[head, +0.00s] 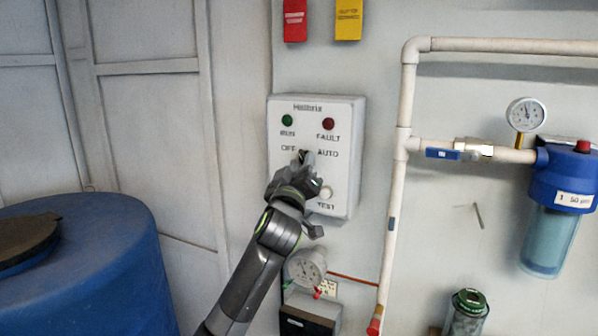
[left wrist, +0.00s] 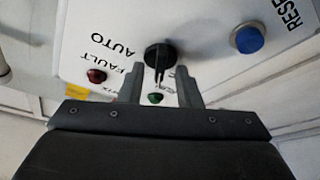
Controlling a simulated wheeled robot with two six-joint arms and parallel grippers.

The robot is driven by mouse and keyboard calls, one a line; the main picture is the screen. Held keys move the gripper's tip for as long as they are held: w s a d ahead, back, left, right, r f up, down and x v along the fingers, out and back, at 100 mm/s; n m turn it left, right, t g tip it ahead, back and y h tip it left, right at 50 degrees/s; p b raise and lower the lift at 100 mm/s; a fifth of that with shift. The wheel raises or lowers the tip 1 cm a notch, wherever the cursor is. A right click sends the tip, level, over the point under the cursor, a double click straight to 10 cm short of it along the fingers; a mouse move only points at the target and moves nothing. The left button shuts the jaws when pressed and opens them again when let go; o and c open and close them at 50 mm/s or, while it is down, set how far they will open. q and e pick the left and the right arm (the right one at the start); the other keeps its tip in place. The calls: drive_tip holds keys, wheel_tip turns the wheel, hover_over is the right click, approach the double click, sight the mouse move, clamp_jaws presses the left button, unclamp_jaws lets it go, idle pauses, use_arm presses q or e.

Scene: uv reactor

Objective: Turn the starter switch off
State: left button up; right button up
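The starter switch is a black rotary knob (left wrist: 158,54) on the white control panel (head: 342,125), between the OFF and AUTO labels. Its handle sits between the fingers in the left wrist view; which label it points at is hard to tell. My left gripper (head: 304,160) is at the knob, covering most of it in the head view. In the left wrist view the gripper (left wrist: 160,72) is open, with one finger on each side of the handle and gaps visible. I cannot tell whether either finger touches the knob. My right gripper is not in view.
The panel has a green RUN lamp (head: 287,121), a red FAULT lamp (head: 328,124), a pale TEST button (head: 325,192) and a blue button (left wrist: 249,39). A white pipe (head: 403,95) runs to its right. A blue barrel (head: 95,265) stands at left.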

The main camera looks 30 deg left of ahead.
use_arm(q)
drive_tip(key=b+v, duration=0.3)
drive_tip(key=v, duration=1.4)
drive_tip(key=shift+s+b, duration=0.15)
drive_tip(key=shift+b, duration=0.25)
drive_tip(key=shift+d+f, duration=0.1)
drive_tip(key=shift+f, duration=0.1)
